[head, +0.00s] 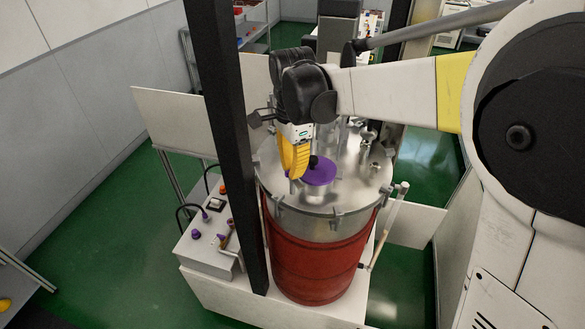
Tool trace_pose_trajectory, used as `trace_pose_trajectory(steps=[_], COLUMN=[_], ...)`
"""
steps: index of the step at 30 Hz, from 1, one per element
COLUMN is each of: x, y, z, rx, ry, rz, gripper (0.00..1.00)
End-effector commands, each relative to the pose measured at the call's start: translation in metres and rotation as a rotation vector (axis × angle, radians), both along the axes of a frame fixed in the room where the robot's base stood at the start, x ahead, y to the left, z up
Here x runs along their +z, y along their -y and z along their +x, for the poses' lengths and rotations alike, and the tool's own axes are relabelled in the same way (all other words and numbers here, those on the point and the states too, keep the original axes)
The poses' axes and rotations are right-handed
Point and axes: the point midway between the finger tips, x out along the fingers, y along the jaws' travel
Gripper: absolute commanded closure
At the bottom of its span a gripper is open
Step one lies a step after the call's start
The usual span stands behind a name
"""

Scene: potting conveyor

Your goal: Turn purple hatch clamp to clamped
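The purple hatch (320,174) is a round disc on the flat metal lid of a large drum. A small dark knob-like part shows at its upper left edge; I cannot tell whether it belongs to the clamp or to my gripper. My gripper (297,172) points down, its yellow part just left of the hatch and partly in front of it. Its fingertips are not clear, so I cannot tell whether it is open or touches the clamp. The clamp's position cannot be made out.
The metal lid (340,200) has metal fittings (368,138) at its back right and clips around its rim. The drum has a red jacket (310,260). A dark upright post (235,150) stands to the left, beside a grey control box (207,240).

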Motion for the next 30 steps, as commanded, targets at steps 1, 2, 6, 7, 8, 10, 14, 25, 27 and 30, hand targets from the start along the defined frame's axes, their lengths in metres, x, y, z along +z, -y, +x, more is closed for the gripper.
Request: trace_pose_trajectory(steps=[1,2,6,7,8,10,14,25,27,30], x=[-0.0007,-0.0009,-0.0016,-0.0018,-0.0019,-0.0021,-0.0026,-0.0022,-0.002,-0.0021], y=[0.0,0.0,0.0001,0.0001,0.0001,0.0001,0.0001,0.0001,0.0001,0.0001], z=[-0.0002,-0.0003,-0.0004,-0.0004,-0.0004,-0.0004,-0.0004,-0.0004,-0.0004,-0.0005], rx=[0.007,0.015,0.068,0.085,0.103,0.151,0.261,0.612,0.678,0.773], ry=[0.0,0.0,0.0,0.0,0.0,-0.001,-0.001,-0.001,-0.001,-0.001], rz=[0.0,0.0,0.0,0.0,0.0,0.0,-0.001,-0.001,-0.001,-0.001], gripper=[1.0,1.0,1.0,1.0,1.0,1.0,1.0,1.0,1.0,1.0])
